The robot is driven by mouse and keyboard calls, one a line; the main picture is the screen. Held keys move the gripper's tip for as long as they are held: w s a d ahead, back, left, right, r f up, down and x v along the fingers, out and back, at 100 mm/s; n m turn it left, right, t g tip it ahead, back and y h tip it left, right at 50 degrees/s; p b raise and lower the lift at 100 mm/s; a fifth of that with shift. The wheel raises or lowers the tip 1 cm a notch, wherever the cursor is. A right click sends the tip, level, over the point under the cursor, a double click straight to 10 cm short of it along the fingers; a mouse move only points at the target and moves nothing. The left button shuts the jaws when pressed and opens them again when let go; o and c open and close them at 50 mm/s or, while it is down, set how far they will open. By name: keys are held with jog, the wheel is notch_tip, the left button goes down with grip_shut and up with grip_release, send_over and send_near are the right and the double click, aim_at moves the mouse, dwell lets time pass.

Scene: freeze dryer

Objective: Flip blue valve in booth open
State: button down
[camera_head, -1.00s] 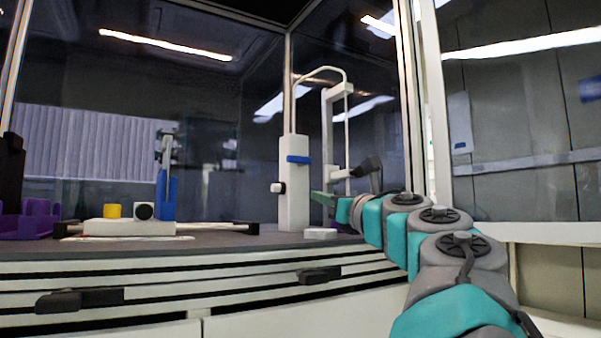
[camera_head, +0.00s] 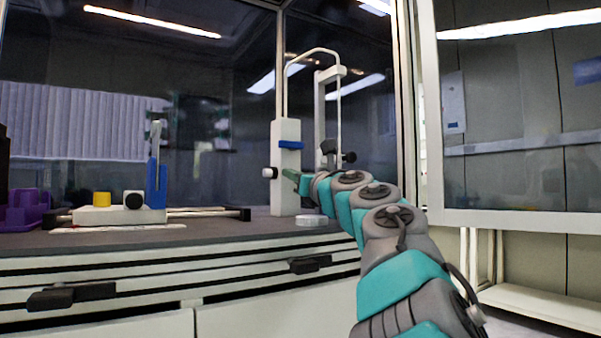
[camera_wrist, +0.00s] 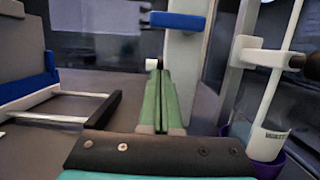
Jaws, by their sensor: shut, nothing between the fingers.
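The blue valve (camera_head: 291,145) is a short horizontal lever on the upper part of a white post (camera_head: 286,185) standing on the booth's dark worktop. It also shows in the wrist view (camera_wrist: 178,21), above and slightly right of my fingertips. My gripper (camera_head: 287,174) has green fingers and is below the valve, close to the post. In the wrist view the fingers (camera_wrist: 159,76) lie together, shut and empty, pointing forward. A white knob (camera_head: 270,172) sticks out of the post's left side and shows just beyond the fingertips (camera_wrist: 152,63). Whether the fingers touch the post is unclear.
A purple rack (camera_head: 25,208) is at far left. A white stand (camera_head: 321,115) rises behind the post.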

aim_at(288, 146)
jog(key=r+p, duration=0.1)
jog(key=r, duration=0.2)
jog(key=r+p, duration=0.1)
jog(key=shift+w+a+r+p, duration=0.15)
jog(key=shift+w+a+p, duration=0.05)
jog(key=shift+w+p, duration=0.1)
jog(key=shift+d, duration=0.1)
jog(key=shift+s+m+p, duration=0.1)
jog(key=shift+m+p, duration=0.25)
jog(key=shift+m, duration=0.05)
